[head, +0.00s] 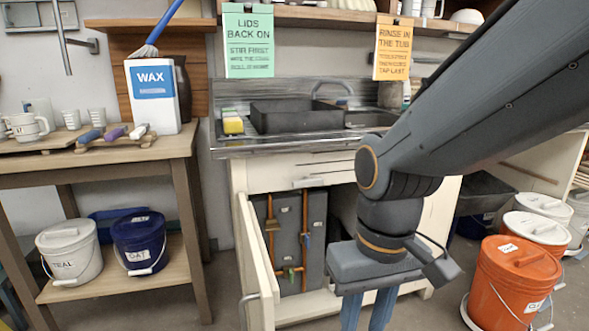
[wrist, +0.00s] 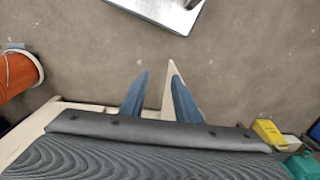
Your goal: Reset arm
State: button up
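My arm reaches in from the upper right of the head view and bends down in front of the sink cabinet. My gripper (head: 367,312) points downward, and its blue-grey fingers are cut off by the lower edge. In the wrist view my gripper (wrist: 159,90) has its two fingers apart, with nothing visibly held. The pale upright edge of a cabinet door (wrist: 169,90) shows beside and partly behind the right finger. I cannot tell whether they touch.
The sink cabinet's left door (head: 255,262) stands open, with pipes inside. An orange bucket (head: 510,290) and white buckets (head: 537,230) stand at right. A workbench (head: 95,165) stands at left, with a teal-labelled bucket (head: 68,250) and blue bucket (head: 139,240) below. Bare floor (wrist: 90,50) lies below my gripper.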

jog(key=d+r+m+p, duration=0.3)
jog(key=d+r+p, duration=0.6)
jog(key=p, duration=0.9)
jog(key=shift+r+h, duration=0.3)
jog(key=shift+r, duration=0.45)
jog(key=shift+s+d, duration=0.1)
dwell(0.4)
